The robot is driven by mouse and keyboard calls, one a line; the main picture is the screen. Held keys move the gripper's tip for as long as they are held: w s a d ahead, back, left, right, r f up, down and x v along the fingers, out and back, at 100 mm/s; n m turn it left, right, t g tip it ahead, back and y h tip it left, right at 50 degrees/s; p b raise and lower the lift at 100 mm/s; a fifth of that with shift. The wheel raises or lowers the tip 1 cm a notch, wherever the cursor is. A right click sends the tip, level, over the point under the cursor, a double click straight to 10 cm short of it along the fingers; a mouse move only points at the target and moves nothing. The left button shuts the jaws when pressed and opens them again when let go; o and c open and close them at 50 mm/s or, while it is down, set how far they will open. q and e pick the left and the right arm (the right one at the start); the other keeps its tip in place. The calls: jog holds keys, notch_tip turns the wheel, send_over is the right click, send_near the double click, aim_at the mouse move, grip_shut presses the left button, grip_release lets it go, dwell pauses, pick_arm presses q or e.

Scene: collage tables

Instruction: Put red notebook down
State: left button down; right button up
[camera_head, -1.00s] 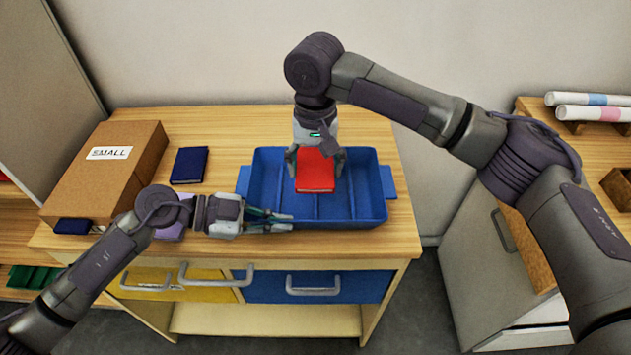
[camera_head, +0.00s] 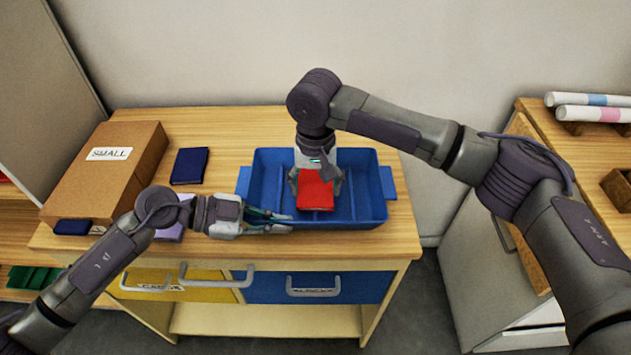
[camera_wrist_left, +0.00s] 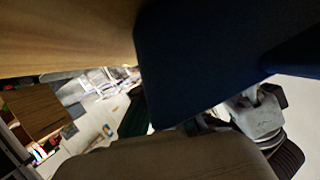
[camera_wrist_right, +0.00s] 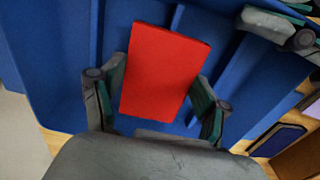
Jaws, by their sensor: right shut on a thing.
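The red notebook (camera_head: 315,190) is between the fingers of my right gripper (camera_head: 318,182), which is shut on it. In the head view it is over the middle of the blue tray (camera_head: 378,200), which has dividers. In the right wrist view the red notebook (camera_wrist_right: 165,70) shows its cover between the two fingers, with the tray (camera_wrist_right: 55,60) behind it. Whether its lower edge touches the tray floor cannot be told. My left gripper (camera_head: 288,222) is at the tray's front left edge, with no object seen in it; its finger gap is unclear.
A dark blue notebook (camera_head: 189,165) lies left of the tray. A cardboard box marked SMALL (camera_head: 125,180) stands further left, with a small blue notebook (camera_head: 72,227) in front. A purple item (camera_head: 170,233) is partly behind my left arm. Bare wood (camera_head: 240,125) shows behind the tray.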

aim_at(315, 190)
jog(key=o, duration=1.2)
notch_tip(315, 190, up, 13)
pick_arm(q)
jog(key=c, duration=1.2)
grip_release()
jog(key=shift+c, duration=0.2)
jog(key=shift+a, duration=0.1)
jog(key=v, duration=1.2)
jog(key=shift+f, duration=0.1)
